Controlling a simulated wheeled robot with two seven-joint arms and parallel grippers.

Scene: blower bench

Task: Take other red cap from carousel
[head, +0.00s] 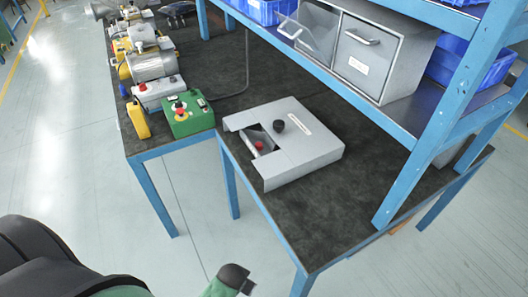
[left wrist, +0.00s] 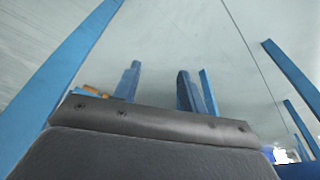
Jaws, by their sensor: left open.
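A red cap (head: 259,145) sits in the cut-out opening of a flat grey housing (head: 310,153) on the near bench; I take this to be the carousel. Only one red cap shows there; the rest of the inside is hidden by the cover. My left gripper (left wrist: 158,70) is open over the floor, with nothing seen between its fingers. In the head view a dark arm end shows at the bottom edge, well short of the housing. My right gripper is not in view.
A blue-framed shelf with a grey drawer unit (head: 375,55) and blue bins (head: 270,10) overhangs the bench's back. A shelf post stands right of the housing. A green control box (head: 188,119) and motors stand on the left bench. The bench top (head: 300,225) before the housing is clear.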

